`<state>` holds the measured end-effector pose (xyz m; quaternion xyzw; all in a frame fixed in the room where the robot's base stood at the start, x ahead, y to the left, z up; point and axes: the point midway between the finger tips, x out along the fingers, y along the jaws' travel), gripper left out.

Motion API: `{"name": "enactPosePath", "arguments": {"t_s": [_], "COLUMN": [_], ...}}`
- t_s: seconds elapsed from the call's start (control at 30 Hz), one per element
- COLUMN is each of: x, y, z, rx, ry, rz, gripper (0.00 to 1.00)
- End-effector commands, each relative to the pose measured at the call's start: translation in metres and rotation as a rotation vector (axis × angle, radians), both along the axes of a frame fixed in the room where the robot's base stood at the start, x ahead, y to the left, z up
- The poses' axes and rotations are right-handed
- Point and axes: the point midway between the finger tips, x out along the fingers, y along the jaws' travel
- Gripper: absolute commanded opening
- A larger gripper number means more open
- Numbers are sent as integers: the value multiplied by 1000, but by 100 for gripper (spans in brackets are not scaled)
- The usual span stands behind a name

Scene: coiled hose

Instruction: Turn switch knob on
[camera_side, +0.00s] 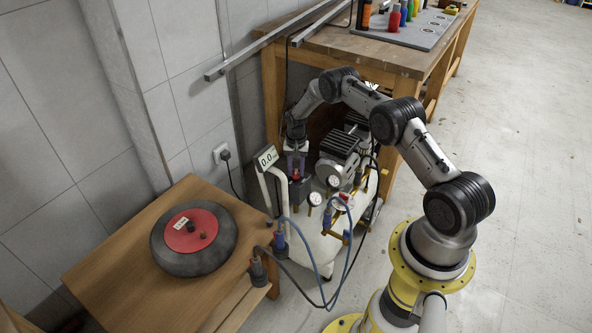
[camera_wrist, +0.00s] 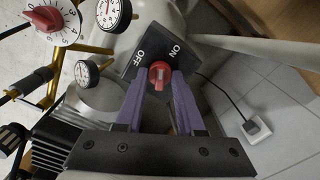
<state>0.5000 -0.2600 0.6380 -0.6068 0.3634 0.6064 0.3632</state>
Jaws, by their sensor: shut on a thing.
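The red switch knob (camera_wrist: 160,74) sits on a dark plate marked OFF and ON in the wrist view. My gripper (camera_wrist: 159,80) has its two purple fingers on either side of the knob and is shut on it. The pale mark on the knob points roughly between the two labels, and I cannot tell its exact setting. The knob is mostly hidden by the fingers there.
Gauges (camera_wrist: 108,12) and a red numbered dial (camera_wrist: 48,18) are close by. A wall outlet (camera_side: 221,154) and blue hoses (camera_side: 345,270) are near.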

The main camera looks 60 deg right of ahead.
Motion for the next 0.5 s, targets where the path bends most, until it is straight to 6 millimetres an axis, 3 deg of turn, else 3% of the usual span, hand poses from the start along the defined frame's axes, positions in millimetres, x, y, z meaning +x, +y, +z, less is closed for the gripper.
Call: {"name": "enactPosePath", "arguments": {"t_s": [0.5], "x": [-1], "y": [1], "z": [0], "rx": [2], "ry": [3], "rz": [-397], "gripper": [0]}}
